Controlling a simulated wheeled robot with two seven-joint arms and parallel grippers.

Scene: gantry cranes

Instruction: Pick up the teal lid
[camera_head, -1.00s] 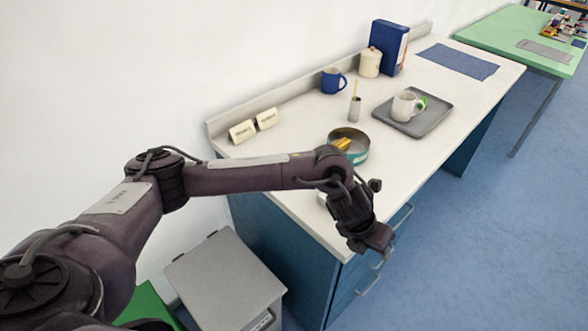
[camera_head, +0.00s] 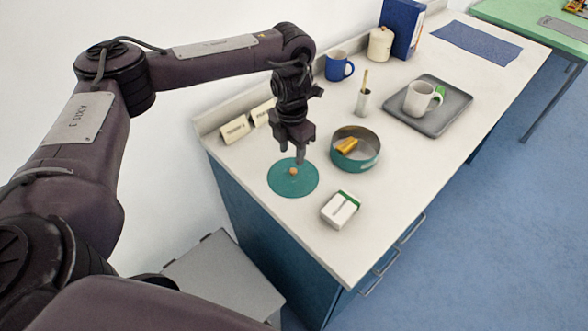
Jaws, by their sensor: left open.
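The teal lid (camera_head: 284,184) is a flat round disc with a small orange-brown knob (camera_head: 293,171). It lies on the white counter near its front left part. My left gripper (camera_head: 292,155) points down just above the knob, with its fingers apart and nothing seen between them. I cannot tell whether a finger touches the knob. A round teal tin (camera_head: 364,161) stands open to the right of the lid, with a yellow-orange thing inside. My right gripper is not in view.
A white and green box (camera_head: 340,209) lies right of the lid. Two small signs (camera_head: 236,129) stand behind it. A pencil cup (camera_head: 363,103), a blue mug (camera_head: 338,67) and a grey tray (camera_head: 428,122) with a white mug stand farther back. The counter's front edge is clear.

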